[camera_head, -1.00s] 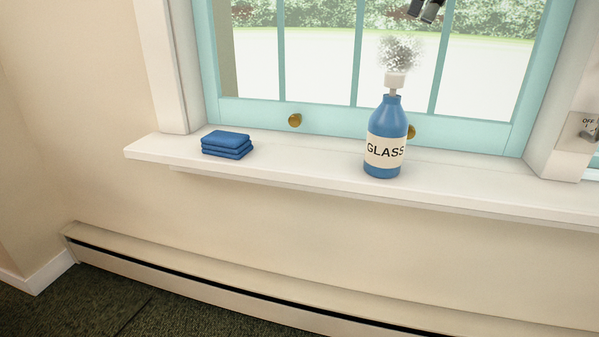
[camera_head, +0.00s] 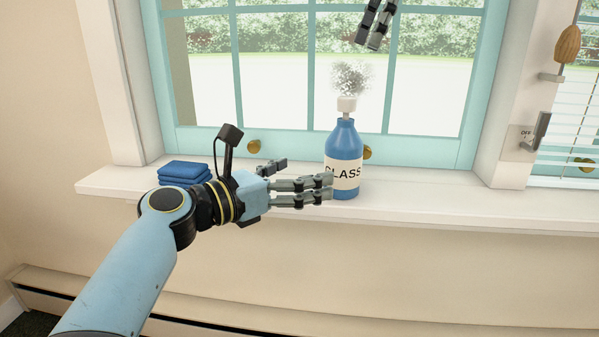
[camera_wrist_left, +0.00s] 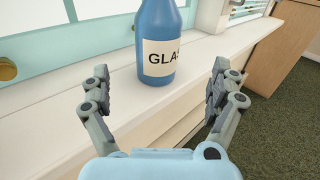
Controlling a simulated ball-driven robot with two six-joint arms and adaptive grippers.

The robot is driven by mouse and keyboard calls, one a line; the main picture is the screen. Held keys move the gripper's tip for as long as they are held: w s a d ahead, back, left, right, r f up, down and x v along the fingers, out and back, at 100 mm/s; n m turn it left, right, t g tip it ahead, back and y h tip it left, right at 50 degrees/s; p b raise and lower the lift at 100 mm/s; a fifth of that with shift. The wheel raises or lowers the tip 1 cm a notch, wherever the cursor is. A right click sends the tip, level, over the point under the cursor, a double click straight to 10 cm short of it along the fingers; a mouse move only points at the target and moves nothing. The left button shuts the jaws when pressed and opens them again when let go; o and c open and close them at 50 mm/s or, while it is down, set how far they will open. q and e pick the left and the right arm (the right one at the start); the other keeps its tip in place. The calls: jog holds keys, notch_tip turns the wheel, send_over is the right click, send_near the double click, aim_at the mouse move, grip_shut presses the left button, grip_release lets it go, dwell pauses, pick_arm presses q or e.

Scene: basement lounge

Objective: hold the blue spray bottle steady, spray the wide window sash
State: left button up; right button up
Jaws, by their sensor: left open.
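The blue spray bottle (camera_head: 343,142) stands upright on the white sill, with a "GLASS" label, a white pump top and a grey speckled spray cloud (camera_head: 352,77) above it. The left wrist view shows its lower part (camera_wrist_left: 158,25). My left gripper (camera_head: 308,176) is open beside the bottle; in the wrist view the bottle stands just beyond the spread fingers, apart from them. My right gripper (camera_head: 369,42) hangs above the cloud, fingers close together; whether it is shut is unclear. The wide teal window sash (camera_head: 205,139) is behind the bottle.
A folded blue cloth stack (camera_head: 185,171) lies on the sill (camera_head: 420,196) behind my left arm. Brass knobs (camera_head: 254,146) sit on the sash's lower rail. A switch (camera_head: 526,135) and a blind (camera_head: 580,110) are at the right. A wooden cabinet (camera_wrist_left: 282,45) shows in the wrist view.

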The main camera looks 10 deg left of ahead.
aim_at(344, 153)
pick_arm(q)
jog(key=x, duration=0.7)
jog(key=r+x, duration=0.1)
jog(key=x, duration=0.3)
jog(key=shift+w+r, duration=0.15)
jog(key=shift+w, duration=0.15)
jog(key=shift+c, duration=0.3)
jog(key=c, duration=1.6)
jog(key=shift+c, duration=0.7)
pick_arm(e)
jog(key=shift+c, duration=0.4)
grip_shut()
